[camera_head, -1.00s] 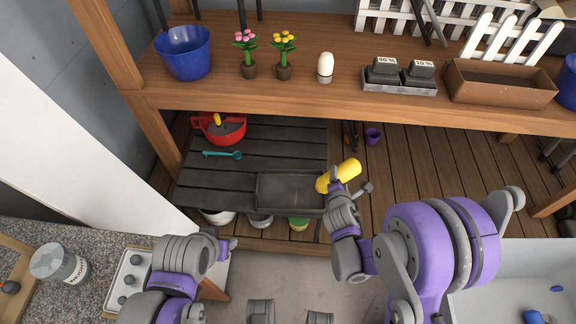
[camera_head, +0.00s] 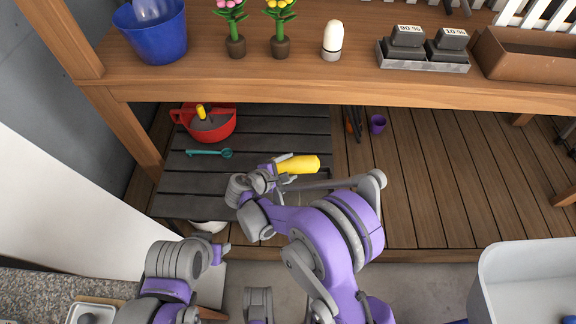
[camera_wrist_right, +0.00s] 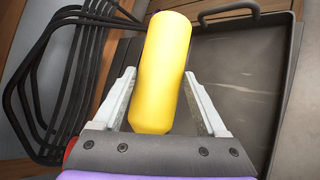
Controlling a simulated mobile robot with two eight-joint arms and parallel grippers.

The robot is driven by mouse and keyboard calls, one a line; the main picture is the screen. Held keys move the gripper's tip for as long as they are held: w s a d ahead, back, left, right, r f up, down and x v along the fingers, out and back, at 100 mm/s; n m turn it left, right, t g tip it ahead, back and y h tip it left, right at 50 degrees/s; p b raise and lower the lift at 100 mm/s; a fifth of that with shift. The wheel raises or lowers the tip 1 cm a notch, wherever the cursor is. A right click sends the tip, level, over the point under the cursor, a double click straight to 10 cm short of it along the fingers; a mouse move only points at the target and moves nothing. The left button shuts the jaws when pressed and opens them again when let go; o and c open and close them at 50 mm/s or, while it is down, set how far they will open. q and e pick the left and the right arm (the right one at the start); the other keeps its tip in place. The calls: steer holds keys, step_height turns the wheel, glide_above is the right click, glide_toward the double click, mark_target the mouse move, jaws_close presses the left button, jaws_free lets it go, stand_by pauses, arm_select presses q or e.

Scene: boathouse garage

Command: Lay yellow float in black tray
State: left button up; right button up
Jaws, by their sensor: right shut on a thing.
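The yellow float (camera_head: 302,164) is a smooth cylinder held in my right gripper (camera_head: 278,168), above the dark slatted surface under the workbench. In the right wrist view the float (camera_wrist_right: 163,70) stands between the two pale fingers. The black tray (camera_wrist_right: 240,75) shows there to the right of and behind the float, with a raised rim and a handle. It looks empty where visible. The float overlaps the tray's left edge in that picture; I cannot tell the height between them. In the head view my right arm hides most of the tray. My left gripper (camera_head: 221,254) is low at left, its jaws unclear.
A red bowl (camera_head: 212,127) and a teal tool (camera_head: 209,153) lie on the slatted surface (camera_head: 275,125). A purple cup (camera_head: 377,124) stands on the wooden floor to the right. The workbench edge (camera_head: 300,92) runs overhead. Black bent rods (camera_wrist_right: 60,75) lie left of the tray.

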step_height(320, 180, down, 5)
steer(key=b, duration=0.3)
steer(key=shift+f+b, duration=2)
steer(key=shift+f, duration=0.3)
steer(key=o, duration=1.4)
steer(key=shift+r, duration=0.1)
step_height(320, 180, up, 10)
steer(key=p, duration=0.3)
